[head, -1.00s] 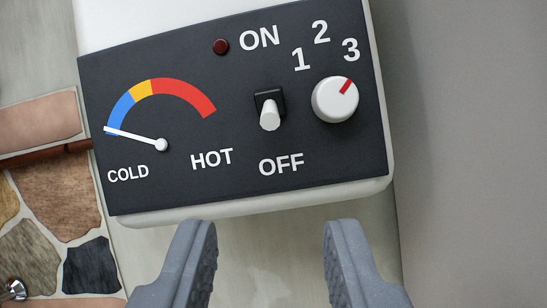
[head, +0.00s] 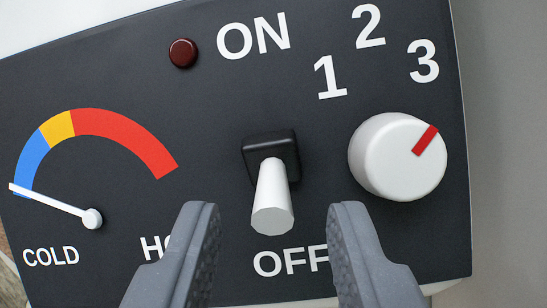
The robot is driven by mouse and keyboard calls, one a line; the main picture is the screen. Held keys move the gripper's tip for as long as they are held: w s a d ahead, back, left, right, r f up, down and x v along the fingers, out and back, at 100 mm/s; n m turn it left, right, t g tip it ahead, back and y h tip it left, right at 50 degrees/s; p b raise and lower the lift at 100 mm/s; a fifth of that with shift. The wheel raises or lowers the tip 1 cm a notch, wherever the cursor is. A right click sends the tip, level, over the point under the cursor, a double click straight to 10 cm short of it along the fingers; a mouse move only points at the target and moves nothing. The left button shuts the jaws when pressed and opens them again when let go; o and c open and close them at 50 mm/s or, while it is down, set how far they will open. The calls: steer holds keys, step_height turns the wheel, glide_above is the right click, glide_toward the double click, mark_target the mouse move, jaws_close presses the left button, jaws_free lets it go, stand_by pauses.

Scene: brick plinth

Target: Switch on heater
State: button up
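The heater's dark control panel (head: 330,150) fills most of the head view. Its white toggle switch (head: 271,200) sits in a black base and tilts down toward the OFF label (head: 290,262). The ON label (head: 253,37) is above it. A dark red lamp (head: 183,53) beside ON looks unlit. My gripper (head: 270,215) is open, with one grey finger on each side of the lever's lower end in the picture. I see no contact with the lever. The fingers partly hide the HOT and OFF labels.
A white knob (head: 395,158) with a red mark stands right of the switch, its mark toward 3. A gauge at left has its white needle (head: 55,202) at the COLD end. Plain grey wall shows at the right edge.

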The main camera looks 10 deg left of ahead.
mark_target(272, 186)
steer(key=shift+x, duration=1.35)
steer(key=c, duration=0.7)
steer(key=shift+a, duration=0.15)
